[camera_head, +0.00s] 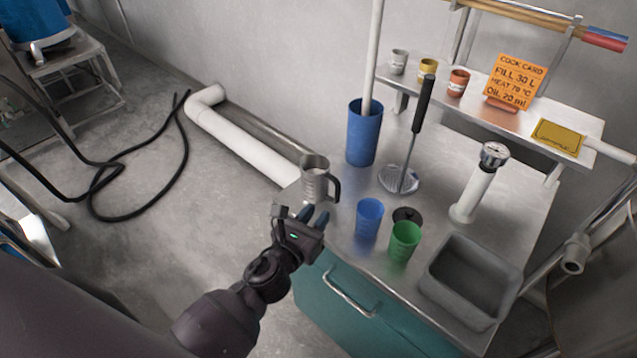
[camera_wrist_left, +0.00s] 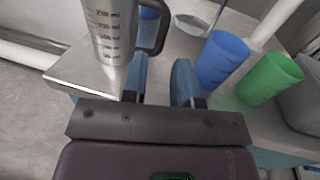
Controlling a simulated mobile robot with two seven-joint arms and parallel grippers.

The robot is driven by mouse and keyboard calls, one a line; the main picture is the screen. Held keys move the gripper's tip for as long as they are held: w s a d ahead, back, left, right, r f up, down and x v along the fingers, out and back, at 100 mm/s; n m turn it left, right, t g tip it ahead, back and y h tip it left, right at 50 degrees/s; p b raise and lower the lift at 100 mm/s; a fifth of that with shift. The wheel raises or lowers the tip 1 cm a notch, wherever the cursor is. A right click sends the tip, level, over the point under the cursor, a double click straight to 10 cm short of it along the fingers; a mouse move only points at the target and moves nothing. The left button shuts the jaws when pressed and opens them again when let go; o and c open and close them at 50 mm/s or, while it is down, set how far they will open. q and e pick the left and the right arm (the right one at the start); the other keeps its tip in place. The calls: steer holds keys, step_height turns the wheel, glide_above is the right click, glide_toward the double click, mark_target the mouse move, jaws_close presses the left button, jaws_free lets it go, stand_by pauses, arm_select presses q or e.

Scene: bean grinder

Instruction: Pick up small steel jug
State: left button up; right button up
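The small steel jug (camera_head: 314,180) stands upright at the left corner of the metal bench, with its dark handle (camera_head: 335,188) on the right. In the left wrist view the jug (camera_wrist_left: 110,35) fills the upper left, with ml markings on its side and its handle (camera_wrist_left: 157,35) above the gap between my fingers. My left gripper (camera_head: 314,216) is just in front of the jug on the near side. Its two blue fingertips (camera_wrist_left: 160,75) are apart with nothing between them. My right gripper is in neither view.
A blue cup (camera_head: 369,217) and a green cup (camera_head: 404,241) stand right of my left gripper. Behind are a tall blue container (camera_head: 363,135) and a masher (camera_head: 399,179). A grey bin (camera_head: 470,280) sits at the right. The bench's left edge is close to the jug.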

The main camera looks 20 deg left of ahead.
mark_target(336, 193)
arm_select(q)
steer(key=shift+w+d+r, duration=0.1)
steer(key=shift+w+d, duration=0.05)
steer(key=shift+w, duration=0.25)
steer(key=shift+w+d, duration=0.3)
steer(key=shift+w, duration=1.4)
steer(key=shift+w+d, duration=0.3)
steer(key=shift+w, duration=1.35)
steer(key=shift+w+d, duration=0.3)
steer(key=shift+w, duration=1.4)
steer(key=shift+c, duration=0.2)
jaws_close()
